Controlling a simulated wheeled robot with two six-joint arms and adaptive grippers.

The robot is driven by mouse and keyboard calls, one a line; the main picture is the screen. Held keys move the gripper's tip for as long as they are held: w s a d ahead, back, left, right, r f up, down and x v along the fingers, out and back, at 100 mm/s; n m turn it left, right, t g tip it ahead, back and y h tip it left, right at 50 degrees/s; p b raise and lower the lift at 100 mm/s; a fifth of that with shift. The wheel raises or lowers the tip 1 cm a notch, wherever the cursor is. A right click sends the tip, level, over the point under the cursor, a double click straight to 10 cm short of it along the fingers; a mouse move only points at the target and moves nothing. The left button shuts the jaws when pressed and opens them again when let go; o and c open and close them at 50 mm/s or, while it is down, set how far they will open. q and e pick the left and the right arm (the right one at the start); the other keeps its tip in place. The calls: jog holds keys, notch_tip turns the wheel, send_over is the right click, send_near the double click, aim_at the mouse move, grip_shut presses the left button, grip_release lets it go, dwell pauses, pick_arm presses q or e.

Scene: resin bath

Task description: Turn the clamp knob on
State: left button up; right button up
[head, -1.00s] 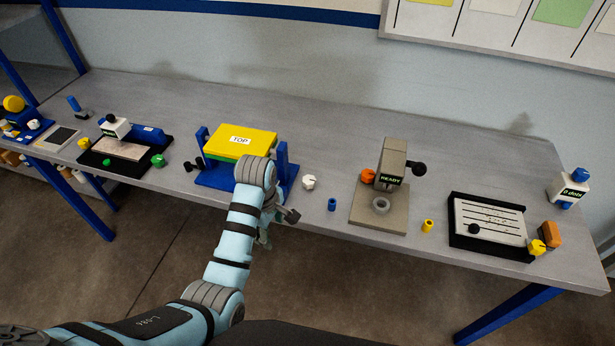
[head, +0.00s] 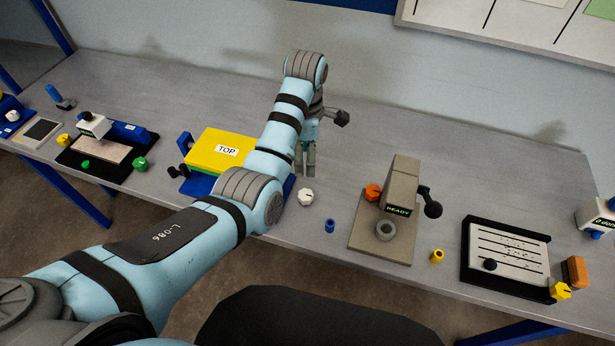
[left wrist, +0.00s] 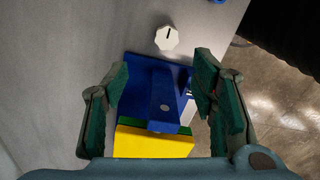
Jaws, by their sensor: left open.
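A white faceted knob (head: 306,196) sits on the bench just right of the blue fixture (head: 196,186), which holds a yellow and green block (head: 210,150) marked TOP. No knob in view carries a readable clamp label. In the left wrist view the white knob (left wrist: 167,38) has a dark pointer line and lies beyond the fingertips. My left gripper (head: 306,168) is open and empty, pointing down above the fixture's right end. The left wrist view shows its fingers (left wrist: 162,75) apart on either side of the blue upright (left wrist: 163,100). My forearm hides part of the fixture.
Right of the white knob stand a blue ring (head: 330,226) and a grey press (head: 403,185) marked READY with an orange knob (head: 373,192). A green knob (head: 140,164) is to the left. The bench behind the fixture is clear.

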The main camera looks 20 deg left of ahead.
aim_at(304, 195)
pick_arm(q)
jog(key=f, duration=0.2)
jog(key=s+f+b, duration=0.1)
jog(key=f, duration=0.2)
jog(key=s+f+b, duration=0.1)
jog(key=f, duration=0.1)
jog(key=shift+s+a+f, duration=0.1)
jog(key=shift+a+f, duration=0.05)
jog(key=f, duration=0.2)
jog(key=f+b, duration=0.1)
jog(key=f, duration=0.3)
jog(key=shift+w+a, duration=0.1)
jog(key=shift+w, duration=0.3)
jog(key=shift+w+f, duration=0.15)
jog(key=shift+f, duration=0.2)
jog(key=shift+s+r, duration=0.15)
jog(key=shift+s, duration=0.15)
jog(key=c, duration=1.1)
jog(key=shift+c, duration=0.2)
pick_arm(e)
jog(key=f, duration=0.1)
jog(key=s+f, duration=0.1)
jog(key=f, duration=0.1)
jog(key=shift+s+d+f, duration=0.1)
jog(key=shift+s+f, duration=0.1)
jog(key=shift+s, duration=0.2)
